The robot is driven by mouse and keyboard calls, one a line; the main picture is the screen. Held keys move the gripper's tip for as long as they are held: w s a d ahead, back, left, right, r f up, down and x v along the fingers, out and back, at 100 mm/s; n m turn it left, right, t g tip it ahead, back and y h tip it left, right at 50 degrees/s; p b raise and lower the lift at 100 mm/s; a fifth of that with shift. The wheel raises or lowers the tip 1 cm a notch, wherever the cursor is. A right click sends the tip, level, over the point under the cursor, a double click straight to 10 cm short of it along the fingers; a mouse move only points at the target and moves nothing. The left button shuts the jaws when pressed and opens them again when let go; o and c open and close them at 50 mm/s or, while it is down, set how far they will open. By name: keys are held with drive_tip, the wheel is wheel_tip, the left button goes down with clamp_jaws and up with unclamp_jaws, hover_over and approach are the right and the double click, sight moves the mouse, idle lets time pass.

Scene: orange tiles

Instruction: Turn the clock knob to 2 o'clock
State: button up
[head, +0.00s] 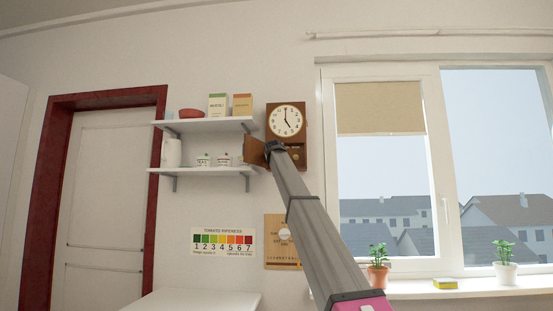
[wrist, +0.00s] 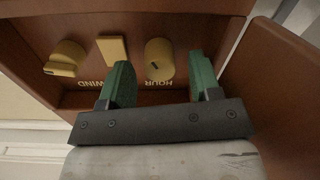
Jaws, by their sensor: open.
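The brown wall clock (head: 302,138) hangs right of the shelves. Its white dial (head: 286,119) shows one hand near 12 and the other near 5. In the wrist view, the yellowish hour knob (wrist: 159,60) sits above the upside-down word HOUR, with a dark mark on its face. My gripper (wrist: 160,66) is open, its green fingers on either side of the hour knob in the picture. I cannot tell whether they touch it. In the head view, my gripper (head: 273,147) is at the clock's lower left, partly hidden by my arm.
A wind knob (wrist: 65,58) and a square yellowish piece (wrist: 112,49) are left of the hour knob. The clock's brown door (head: 255,151) stands open; a brown panel (wrist: 275,105) is close on the gripper's right. Shelves (head: 205,125) with boxes and cups are left of the clock.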

drive_tip(key=s, duration=1)
drive_tip(key=shift+s, duration=0.2)
drive_tip(key=w+d+f+m+y, duration=0.3)
drive_tip(key=d+m+y, duration=0.4)
drive_tip(key=m+y, duration=0.7)
drive_tip(key=w+a+r, duration=0.1)
drive_tip(key=w+a, duration=0.1)
drive_tip(key=w+a+m+h, duration=0.1)
drive_tip(key=w+a, duration=0.1)
drive_tip(key=w, duration=0.1)
drive_tip(key=w+a+r+m, duration=0.1)
drive_tip(key=w+a, duration=0.1)
drive_tip(key=w, duration=0.1)
drive_tip(key=shift+w+a+r+g+h, duration=0.1)
drive_tip(key=shift+a+r+g+h, duration=0.2)
drive_tip(key=shift+g, duration=0.1)
